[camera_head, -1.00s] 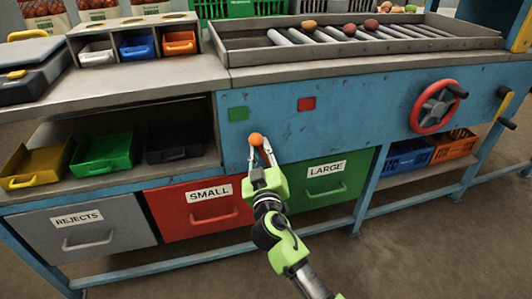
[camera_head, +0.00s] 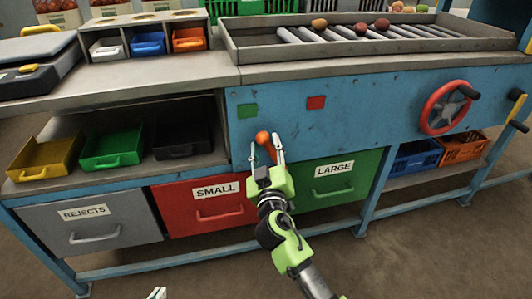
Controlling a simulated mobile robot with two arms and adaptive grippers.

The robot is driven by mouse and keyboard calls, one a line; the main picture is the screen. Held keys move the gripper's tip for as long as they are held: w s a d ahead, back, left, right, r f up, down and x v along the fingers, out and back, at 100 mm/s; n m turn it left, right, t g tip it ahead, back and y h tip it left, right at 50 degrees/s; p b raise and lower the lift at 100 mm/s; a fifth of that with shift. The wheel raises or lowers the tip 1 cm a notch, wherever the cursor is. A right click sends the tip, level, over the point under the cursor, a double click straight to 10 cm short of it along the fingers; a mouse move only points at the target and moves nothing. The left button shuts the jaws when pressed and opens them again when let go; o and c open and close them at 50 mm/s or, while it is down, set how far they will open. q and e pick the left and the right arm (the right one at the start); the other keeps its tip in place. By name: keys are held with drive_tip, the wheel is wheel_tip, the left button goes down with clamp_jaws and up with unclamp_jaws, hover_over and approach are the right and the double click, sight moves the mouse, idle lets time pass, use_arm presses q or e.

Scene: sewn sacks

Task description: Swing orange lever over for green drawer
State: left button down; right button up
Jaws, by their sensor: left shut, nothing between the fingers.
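The orange lever (camera_head: 263,138) is on the blue front panel, below the green square (camera_head: 247,111). Its round knob leans up and left, towards the green square's side. My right gripper (camera_head: 266,145) is at the lever with its fingers spread, one on each side of it; its fingers look clear of the knob. The lever's base is hidden behind the gripper. The green drawer (camera_head: 335,185), labelled LARGE, is shut below and to the right. Only the tip of my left gripper (camera_head: 157,293) shows at the bottom edge; it is shut and empty.
A red square (camera_head: 316,102) is on the panel. The red SMALL drawer (camera_head: 203,207) and grey REJECTS drawer (camera_head: 93,222) are shut, to the left. A red handwheel (camera_head: 428,112) is on the right. The floor in front is clear.

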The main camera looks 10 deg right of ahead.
drive_tip(key=s+a+f, duration=0.1)
drive_tip(key=s, duration=1)
drive_tip(key=shift+s+a, duration=0.35)
drive_tip(key=shift+a, duration=0.05)
